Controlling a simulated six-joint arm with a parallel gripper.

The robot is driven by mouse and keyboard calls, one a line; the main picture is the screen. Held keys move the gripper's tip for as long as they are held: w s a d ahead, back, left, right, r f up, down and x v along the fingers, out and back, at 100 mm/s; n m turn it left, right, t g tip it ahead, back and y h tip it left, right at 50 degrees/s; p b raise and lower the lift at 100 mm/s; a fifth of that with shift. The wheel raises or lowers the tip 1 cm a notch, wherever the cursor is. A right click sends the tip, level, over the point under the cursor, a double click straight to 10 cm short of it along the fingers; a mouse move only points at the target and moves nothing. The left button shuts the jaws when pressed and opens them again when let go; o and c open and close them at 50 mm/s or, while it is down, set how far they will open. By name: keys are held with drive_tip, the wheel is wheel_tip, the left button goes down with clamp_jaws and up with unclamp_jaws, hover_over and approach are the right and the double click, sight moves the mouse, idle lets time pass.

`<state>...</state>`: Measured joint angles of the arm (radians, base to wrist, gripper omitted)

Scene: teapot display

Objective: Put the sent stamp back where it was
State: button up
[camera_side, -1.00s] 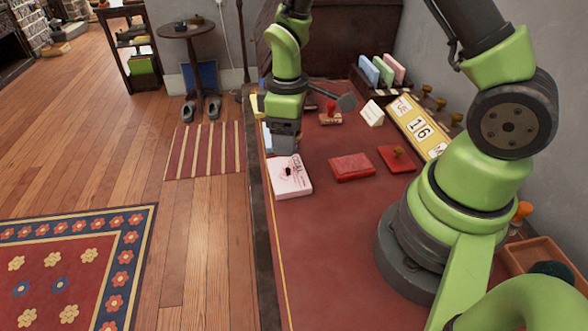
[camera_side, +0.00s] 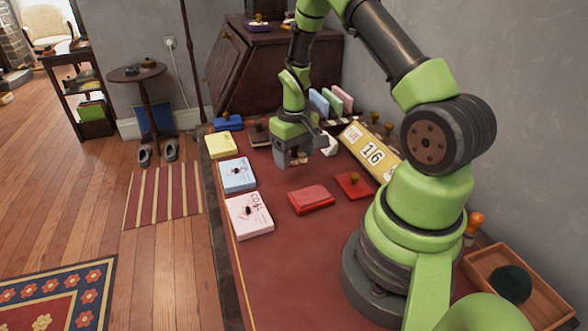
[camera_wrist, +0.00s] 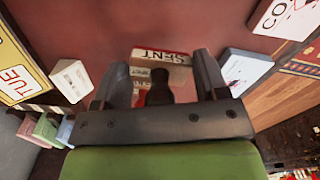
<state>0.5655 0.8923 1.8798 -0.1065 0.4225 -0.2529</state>
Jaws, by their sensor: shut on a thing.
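My gripper (camera_side: 293,158) is low over the red desk top, right of the blue box and in front of the small white card. In the wrist view my gripper (camera_wrist: 160,80) has its jaws on either side of a dark-handled stamp (camera_wrist: 160,88), which I take to be the sent stamp. Its underside is hidden. A pale plate lettered SENT (camera_wrist: 160,57) lies just beyond the handle, with red parts around it. I cannot tell whether the stamp touches the plate. In the side view the gripper hides most of the plate and stamp.
A yellow box (camera_side: 224,144), blue box (camera_side: 238,174) and pink box (camera_side: 249,215) line the left edge. A date block (camera_side: 372,153) stands right of my gripper.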

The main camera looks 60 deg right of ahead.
sight(294, 178)
drive_tip(key=shift+f, duration=2.1)
drive_tip(key=shift+f, duration=0.1)
drive_tip(key=o, duration=0.7)
drive_tip(key=shift+o, duration=0.2)
wheel_tip(294, 178, up, 12)
drive_tip(key=shift+r, duration=0.1)
drive_tip(key=s+a+r+t, duration=0.3)
drive_tip(key=a+r, duration=0.4)
drive_tip(key=r, duration=0.1)
drive_tip(key=s+a+r+t, duration=0.2)
drive_tip(key=a+r, duration=0.6)
drive_tip(key=r, duration=0.1)
drive_tip(key=s+a+r+t+y, duration=0.1)
drive_tip(key=s+a+t+y, duration=0.1)
drive_tip(key=s+a, duration=0.2)
drive_tip(key=s, duration=0.3)
drive_tip(key=shift+a+r+n, duration=0.25)
drive_tip(key=shift+r+n, duration=0.05)
drive_tip(key=shift+n, duration=0.1)
